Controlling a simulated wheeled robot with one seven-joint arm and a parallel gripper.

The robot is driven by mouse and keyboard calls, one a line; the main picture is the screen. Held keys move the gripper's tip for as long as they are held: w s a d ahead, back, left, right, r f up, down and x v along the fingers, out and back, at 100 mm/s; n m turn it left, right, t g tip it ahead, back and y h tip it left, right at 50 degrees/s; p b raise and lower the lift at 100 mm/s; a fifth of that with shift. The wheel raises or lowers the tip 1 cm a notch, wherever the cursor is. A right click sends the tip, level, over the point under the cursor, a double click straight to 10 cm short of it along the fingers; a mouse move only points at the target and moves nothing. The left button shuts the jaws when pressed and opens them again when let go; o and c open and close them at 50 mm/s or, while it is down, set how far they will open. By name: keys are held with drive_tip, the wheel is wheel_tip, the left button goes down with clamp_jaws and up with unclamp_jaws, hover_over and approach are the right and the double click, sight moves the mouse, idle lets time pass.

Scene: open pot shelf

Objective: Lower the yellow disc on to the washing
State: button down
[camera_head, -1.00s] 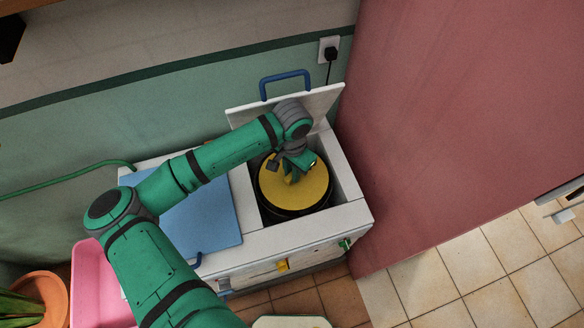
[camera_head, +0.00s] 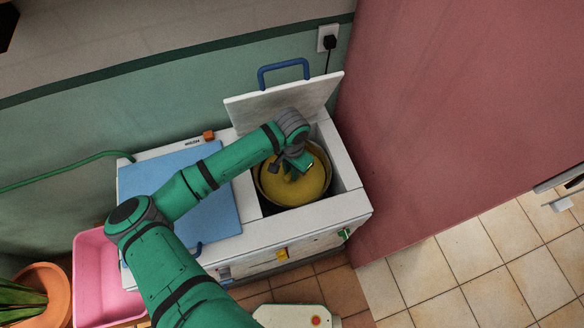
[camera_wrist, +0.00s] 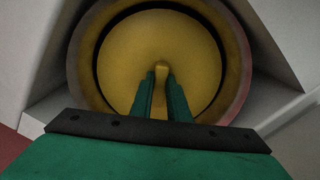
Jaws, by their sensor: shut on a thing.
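The yellow disc (camera_head: 312,184) lies inside the round drum in the right-hand well of the white washer; it also shows in the wrist view (camera_wrist: 150,35). The drum's rim (camera_wrist: 241,70) rings it, with a dark gap between. My gripper (camera_head: 290,172) reaches down into the drum from above. In the wrist view its two green fingers (camera_wrist: 162,78) are shut on the upright yellow handle in the disc's middle. The washing is hidden under the disc, so I cannot tell whether the disc touches it.
The white lid (camera_head: 285,104) with a blue handle stands open behind the well. A blue panel (camera_head: 215,215) covers the washer's left part. A pink tub (camera_head: 95,270) and a potted plant (camera_head: 45,295) stand at left. A red wall (camera_head: 440,110) is close on the right.

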drive_tip(key=shift+f, duration=3.95)
drive_tip(key=shift+f, duration=0.85)
drive_tip(key=c, duration=1.6)
unclamp_jaws()
wheel_tip(320, 180, up, 11)
drive_tip(key=shift+f, duration=0.1)
